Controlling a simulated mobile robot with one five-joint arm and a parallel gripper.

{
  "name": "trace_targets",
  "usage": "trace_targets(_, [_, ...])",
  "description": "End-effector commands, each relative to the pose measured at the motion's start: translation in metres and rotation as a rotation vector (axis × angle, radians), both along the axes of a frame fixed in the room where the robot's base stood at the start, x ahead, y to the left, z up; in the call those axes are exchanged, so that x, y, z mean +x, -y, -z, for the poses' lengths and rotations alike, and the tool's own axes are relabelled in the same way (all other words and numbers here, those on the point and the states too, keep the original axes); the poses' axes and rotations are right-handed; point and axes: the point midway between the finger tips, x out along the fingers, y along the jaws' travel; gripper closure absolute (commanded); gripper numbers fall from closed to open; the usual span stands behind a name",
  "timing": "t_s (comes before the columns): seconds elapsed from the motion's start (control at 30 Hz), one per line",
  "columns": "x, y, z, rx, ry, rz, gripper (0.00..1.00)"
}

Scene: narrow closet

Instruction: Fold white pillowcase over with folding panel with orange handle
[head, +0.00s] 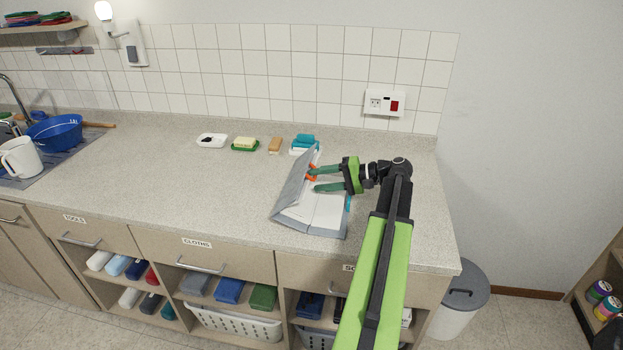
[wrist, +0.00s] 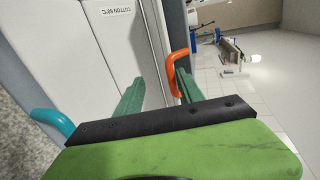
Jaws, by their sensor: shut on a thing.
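My gripper (head: 315,180) is shut on the orange handle (head: 311,179) of a grey folding panel (head: 292,182). The panel stands tilted up on the left side of the grey folding board. The white pillowcase (head: 325,208) lies on the board, beside and below the raised panel. In the wrist view, the orange handle (wrist: 172,66) shows by the right finger of my gripper (wrist: 158,88). White cloth (wrist: 105,60) with a cotton label fills the upper left. A teal handle (wrist: 52,122) is at the board's other side. The panel's far face is partly hidden.
Behind the board are a teal item (head: 305,141), a brown block (head: 275,144), a sponge in a green dish (head: 245,144) and a white dish (head: 212,140). A blue bowl (head: 55,132) and a white jug (head: 20,157) stand far left. The counter left of the board is clear.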

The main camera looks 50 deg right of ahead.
Motion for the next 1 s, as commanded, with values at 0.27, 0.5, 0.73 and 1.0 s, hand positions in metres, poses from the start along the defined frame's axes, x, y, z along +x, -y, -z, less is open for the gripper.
trace_targets(0.27, [-0.067,0.042,-0.027,-0.001,-0.002,0.002,0.68])
trace_targets(0.5, [-0.104,0.064,-0.038,0.000,0.000,0.000,0.68])
trace_targets(0.73, [-0.114,0.068,-0.039,-0.001,0.000,-0.001,0.68])
trace_targets(1.0, [-0.113,0.068,-0.039,0.000,0.001,-0.001,0.68])
